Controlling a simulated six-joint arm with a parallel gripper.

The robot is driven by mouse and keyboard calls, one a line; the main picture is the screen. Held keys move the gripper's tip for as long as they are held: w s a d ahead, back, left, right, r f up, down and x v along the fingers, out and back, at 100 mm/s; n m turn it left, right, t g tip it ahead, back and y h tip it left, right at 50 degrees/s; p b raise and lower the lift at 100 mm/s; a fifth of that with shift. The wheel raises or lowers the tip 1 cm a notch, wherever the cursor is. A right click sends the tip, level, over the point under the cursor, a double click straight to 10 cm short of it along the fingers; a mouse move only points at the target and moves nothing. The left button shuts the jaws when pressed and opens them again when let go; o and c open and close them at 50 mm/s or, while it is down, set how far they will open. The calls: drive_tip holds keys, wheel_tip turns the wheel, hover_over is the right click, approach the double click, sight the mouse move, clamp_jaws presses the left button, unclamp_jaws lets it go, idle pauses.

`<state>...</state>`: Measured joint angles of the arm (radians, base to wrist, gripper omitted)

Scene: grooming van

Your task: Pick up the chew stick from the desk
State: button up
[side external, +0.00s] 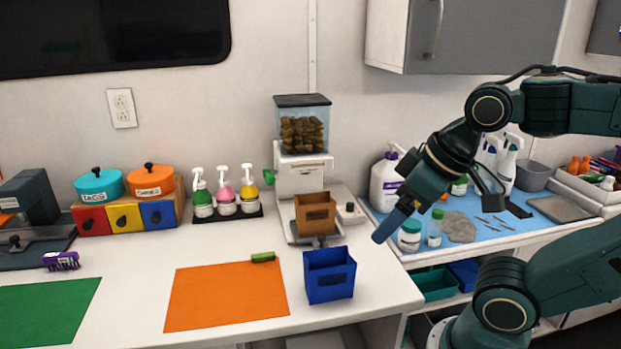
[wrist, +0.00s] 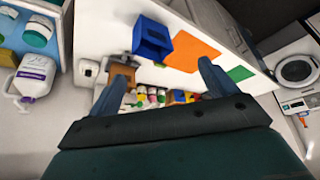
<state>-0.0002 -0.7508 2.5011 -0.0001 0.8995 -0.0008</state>
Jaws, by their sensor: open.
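The chew stick (side external: 263,257) looks like a short green bar lying on the white desk (side external: 215,250), at the far edge of the orange mat. In the wrist view, a small green bit near the orange mat (wrist: 160,65) seems to be the same stick. My gripper (side external: 384,234) is raised to the right of the stick, near the desk's right end, well apart from it. In the wrist view my gripper (wrist: 163,82) has its two fingers wide apart with nothing held between them.
A blue bin (side external: 329,275) stands just right of the stick, with a brown bin (side external: 315,213) on a dispenser behind it. The orange mat (side external: 226,296) and green mat (side external: 45,310) are bare. Pump bottles (side external: 225,195) stand at the back. A blue-topped side table (side external: 470,222) holds bottles and tools.

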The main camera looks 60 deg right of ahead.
drive_tip(key=c, duration=0.8)
drive_tip(key=shift+w, duration=0.1)
drive_tip(key=w+d+n+g+y, duration=0.15)
drive_tip(key=w+n, duration=0.35)
drive_tip(key=w, duration=1)
drive_tip(key=w+d+f+n, duration=0.1)
drive_tip(key=w+d+f, duration=0.1)
drive_tip(key=w+f, duration=0.1)
drive_tip(key=w+d+f+n+y, duration=0.1)
drive_tip(key=w+d+f+n, duration=0.1)
drive_tip(key=w+f, duration=0.2)
drive_tip(key=w+d+f+n+g+y, duration=0.1)
drive_tip(key=w+d+f, duration=0.1)
drive_tip(key=w, duration=0.3)
drive_tip(key=shift+w+f, duration=0.4)
drive_tip(key=shift+f, duration=0.25)
drive_tip(key=shift+f, duration=0.1)
